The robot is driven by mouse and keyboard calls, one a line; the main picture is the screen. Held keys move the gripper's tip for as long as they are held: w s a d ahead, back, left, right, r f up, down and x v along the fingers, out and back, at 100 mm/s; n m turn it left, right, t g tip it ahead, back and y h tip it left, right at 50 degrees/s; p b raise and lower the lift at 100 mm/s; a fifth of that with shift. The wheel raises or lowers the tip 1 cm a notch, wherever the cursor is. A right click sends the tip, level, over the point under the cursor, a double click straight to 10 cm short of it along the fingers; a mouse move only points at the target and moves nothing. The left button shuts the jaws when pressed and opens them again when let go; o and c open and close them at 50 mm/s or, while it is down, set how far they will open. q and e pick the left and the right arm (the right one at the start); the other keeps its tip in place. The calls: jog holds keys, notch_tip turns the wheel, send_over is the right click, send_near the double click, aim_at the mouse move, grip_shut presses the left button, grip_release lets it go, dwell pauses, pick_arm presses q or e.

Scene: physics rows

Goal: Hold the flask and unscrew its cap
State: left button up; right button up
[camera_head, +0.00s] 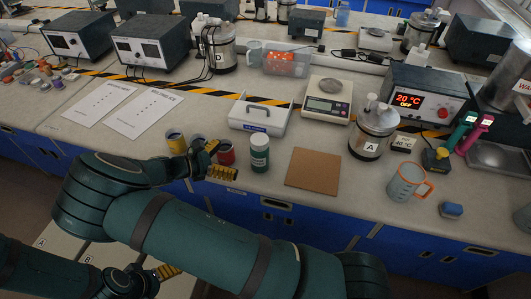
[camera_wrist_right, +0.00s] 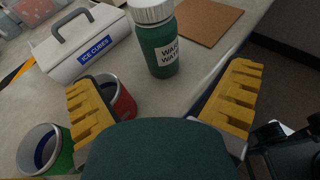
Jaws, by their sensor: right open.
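The flask (camera_head: 260,158) is a dark green bottle with a white cap (camera_head: 260,140), upright near the bench's front edge. The wrist view shows the flask (camera_wrist_right: 165,55) ahead of the fingers, with a partly readable label and its ribbed cap (camera_wrist_right: 151,9) cut by the top edge. My right gripper (camera_head: 217,160) is open and empty, left of the flask and apart from it; its yellow fingers spread to either side in the wrist view (camera_wrist_right: 162,88). My left gripper (camera_head: 165,272) is low at the bottom left, away from the flask, partly hidden by my right arm.
A red cup (camera_head: 226,156) and a yellow cup (camera_head: 175,143) stand close by my right gripper. An ice cubes box (camera_head: 262,117) is behind the flask. A brown mat (camera_head: 313,172) lies bare to its right. A clear mug (camera_head: 405,183) stands farther right.

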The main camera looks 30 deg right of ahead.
aim_at(252, 154)
jog(key=x, duration=0.8)
jog(key=shift+d+b, duration=0.1)
jog(key=shift+b, duration=0.25)
jog(key=shift+w+b+x, duration=0.2)
jog(key=shift+b+x, duration=0.2)
jog(key=shift+x, duration=2.2)
jog(key=shift+r, duration=0.1)
jog(key=c, duration=1.5)
